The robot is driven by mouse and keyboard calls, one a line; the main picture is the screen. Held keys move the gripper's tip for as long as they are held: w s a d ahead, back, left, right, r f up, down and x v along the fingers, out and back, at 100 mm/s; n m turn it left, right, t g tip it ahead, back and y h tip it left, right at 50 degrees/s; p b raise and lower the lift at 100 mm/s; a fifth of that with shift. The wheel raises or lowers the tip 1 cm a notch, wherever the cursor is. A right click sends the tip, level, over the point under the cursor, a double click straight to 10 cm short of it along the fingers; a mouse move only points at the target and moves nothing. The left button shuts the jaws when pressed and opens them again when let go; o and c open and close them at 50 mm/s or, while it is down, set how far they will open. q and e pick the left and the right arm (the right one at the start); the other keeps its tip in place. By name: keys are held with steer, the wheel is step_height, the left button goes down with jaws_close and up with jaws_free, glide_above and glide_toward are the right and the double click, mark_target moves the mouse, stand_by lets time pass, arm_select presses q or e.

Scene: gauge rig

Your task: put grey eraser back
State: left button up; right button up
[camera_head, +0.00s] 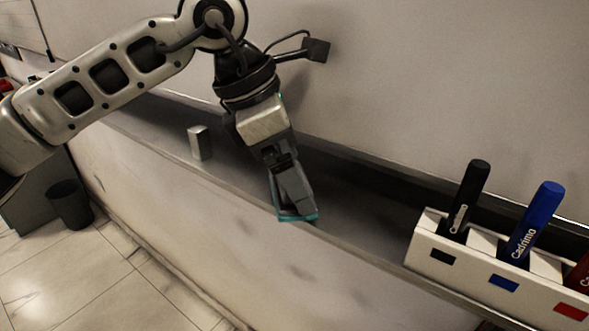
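A small grey block (200,143), which looks like the grey eraser, stands upright on the dark wall ledge (345,205), left of my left gripper. My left gripper (296,212) points down over the ledge near its front edge, to the right of the grey block and apart from it. Its dark grey fingers end in a teal edge. I cannot tell whether they are open or shut, or whether something is between them. My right gripper is out of view.
A white holder (425,252) at the right end of the ledge carries a black marker (466,197), a blue marker (535,225) and a partly cut-off red marker (579,277). The ledge between my gripper and the holder is clear. A dark bin (70,204) stands on the floor.

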arm_select(q)
steer(key=v, duration=1.1)
steer(key=shift+b, duration=0.35)
